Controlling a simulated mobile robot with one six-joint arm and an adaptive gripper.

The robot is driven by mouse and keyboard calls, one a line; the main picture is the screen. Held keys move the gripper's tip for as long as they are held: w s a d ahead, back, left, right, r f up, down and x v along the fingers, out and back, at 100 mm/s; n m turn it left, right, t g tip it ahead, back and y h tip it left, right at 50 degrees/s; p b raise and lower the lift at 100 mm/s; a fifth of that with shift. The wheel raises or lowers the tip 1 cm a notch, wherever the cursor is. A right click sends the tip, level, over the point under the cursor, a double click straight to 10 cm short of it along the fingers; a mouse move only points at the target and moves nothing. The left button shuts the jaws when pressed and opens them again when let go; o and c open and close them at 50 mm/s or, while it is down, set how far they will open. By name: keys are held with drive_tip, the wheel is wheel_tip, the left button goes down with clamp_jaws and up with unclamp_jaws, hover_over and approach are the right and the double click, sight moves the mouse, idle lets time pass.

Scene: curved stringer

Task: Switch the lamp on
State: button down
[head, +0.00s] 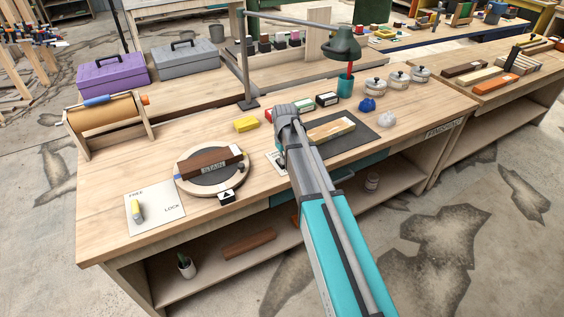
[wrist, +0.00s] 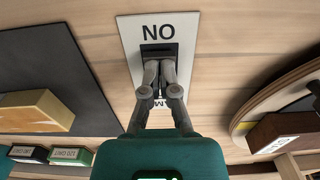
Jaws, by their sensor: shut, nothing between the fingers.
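The green desk lamp (head: 343,44) hangs on its arm over the back of the workbench in the head view; no glow shows from it. A white switch plate (wrist: 133,35) lies on the bench top in the wrist view, with letters reading "NO", likely "ON" upside down. A dark switch (wrist: 160,50) sits in the plate. My gripper (wrist: 160,70) is shut and empty, its fingertips at the switch, covering part of it and of the lower lettering. I cannot tell whether they touch. In the head view my arm hides most of the plate (head: 273,157).
A round turntable (head: 184,184) with a brown "STAIN" block (head: 209,163) is left of my arm. A dark mat (head: 366,137) with a wood piece (head: 331,130) lies to the right. Small boxes (head: 327,99) stand behind. A FREE/LOCK plate (head: 160,214) is at front left.

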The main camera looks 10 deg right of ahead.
drive_tip(key=shift+f, duration=0.2)
idle(0.3)
drive_tip(key=shift+r+p, duration=3.35)
drive_tip(key=shift+r, duration=0.2)
drive_tip(key=s+m, duration=0.3)
drive_tip(key=s, duration=1.8)
drive_tip(key=shift+s+d+r+p, duration=0.3)
drive_tip(key=shift+d+r+p, duration=0.05)
drive_tip(key=shift+r+p, duration=0.05)
